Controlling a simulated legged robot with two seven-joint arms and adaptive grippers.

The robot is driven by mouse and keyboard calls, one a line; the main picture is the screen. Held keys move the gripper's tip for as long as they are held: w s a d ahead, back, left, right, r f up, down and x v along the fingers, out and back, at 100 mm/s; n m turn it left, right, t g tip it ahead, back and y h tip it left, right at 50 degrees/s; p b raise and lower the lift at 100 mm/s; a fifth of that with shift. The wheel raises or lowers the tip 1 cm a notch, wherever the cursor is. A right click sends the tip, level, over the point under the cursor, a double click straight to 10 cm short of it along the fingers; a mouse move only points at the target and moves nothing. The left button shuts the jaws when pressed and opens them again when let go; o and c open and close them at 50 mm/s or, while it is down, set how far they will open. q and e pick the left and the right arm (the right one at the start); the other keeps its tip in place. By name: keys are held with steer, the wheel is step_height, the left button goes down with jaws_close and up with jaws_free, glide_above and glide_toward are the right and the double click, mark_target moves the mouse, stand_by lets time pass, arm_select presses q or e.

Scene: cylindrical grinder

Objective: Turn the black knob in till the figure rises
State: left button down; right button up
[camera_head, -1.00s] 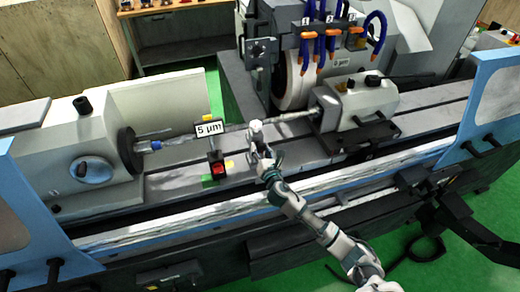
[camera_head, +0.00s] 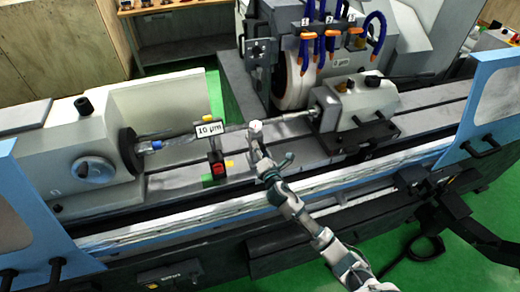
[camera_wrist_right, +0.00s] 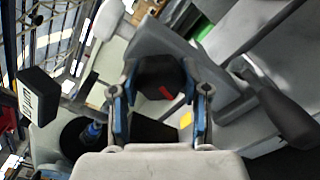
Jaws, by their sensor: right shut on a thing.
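The black knob (camera_wrist_right: 156,72) carries a red mark and sits between the blue-lined fingers of my right gripper (camera_wrist_right: 161,88) in the right wrist view. The fingers are shut on its two sides. In the head view my right gripper (camera_head: 256,130) is in front of the long shaft, right of the display, and the knob cannot be made out there. The white display (camera_head: 209,129) reads 10 µm; its tilted panel also shows at the left of the right wrist view (camera_wrist_right: 38,97). My left gripper is in neither view.
The grinder's workhead (camera_head: 84,150) stands left and the tailstock (camera_head: 358,103) right, with a thin shaft between them. The grinding wheel (camera_head: 290,80) is behind. Blue guards (camera_head: 488,100) flank the bed.

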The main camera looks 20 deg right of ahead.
steer(key=shift+f, duration=0.1)
stand_by(0.3)
steer(key=o, duration=1.2)
steer(key=shift+w, duration=0.15)
steer(key=shift+c, duration=0.2)
steer(key=s, duration=1.2)
steer(key=shift+d, duration=0.3)
steer(key=shift+f, duration=0.1)
